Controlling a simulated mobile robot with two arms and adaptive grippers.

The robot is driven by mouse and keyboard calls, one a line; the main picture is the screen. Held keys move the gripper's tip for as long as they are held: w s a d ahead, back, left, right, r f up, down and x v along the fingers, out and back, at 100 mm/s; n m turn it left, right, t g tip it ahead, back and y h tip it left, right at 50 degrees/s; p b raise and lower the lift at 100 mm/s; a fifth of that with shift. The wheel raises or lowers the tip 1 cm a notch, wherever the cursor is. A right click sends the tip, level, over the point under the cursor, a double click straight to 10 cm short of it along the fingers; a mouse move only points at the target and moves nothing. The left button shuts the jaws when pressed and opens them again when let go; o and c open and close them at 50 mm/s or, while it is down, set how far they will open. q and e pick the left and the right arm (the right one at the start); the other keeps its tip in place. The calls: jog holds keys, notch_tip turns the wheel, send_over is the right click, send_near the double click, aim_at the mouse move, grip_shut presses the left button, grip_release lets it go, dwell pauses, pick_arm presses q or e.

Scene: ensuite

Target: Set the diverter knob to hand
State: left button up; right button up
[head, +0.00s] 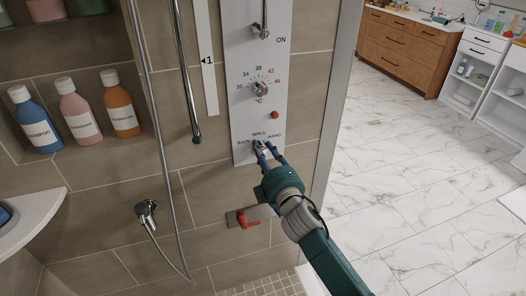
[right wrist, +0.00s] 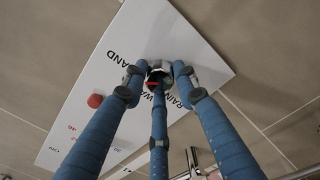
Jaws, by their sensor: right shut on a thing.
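The diverter knob (head: 261,146) is the lowest control on the white shower panel (head: 240,110), amid the labels RAIN, WALL and HAND. My right gripper (head: 267,148) has its blue fingers closed around it. In the right wrist view, the fingertips of my right gripper (right wrist: 159,80) surround the grey metal diverter knob (right wrist: 158,70). A red mark shows on the knob between the fingers. The fingers partly cover the knob and the labels, so I cannot tell which label the mark faces. My left gripper is not in view.
Above the knob are a red button (head: 275,115), a temperature dial (head: 261,89) and a lever (head: 262,32). A red-handled valve (head: 249,218) is below. The shower hose (head: 163,170) hangs to the left. Shampoo bottles (head: 74,108) stand in a wall niche.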

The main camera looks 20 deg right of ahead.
jog(key=shift+f+m, duration=0.1)
jog(key=shift+m, duration=0.8)
jog(key=o, duration=1.1)
jog(key=shift+o, duration=0.2)
jog(key=s, duration=1.2)
jog(key=shift+d, duration=0.2)
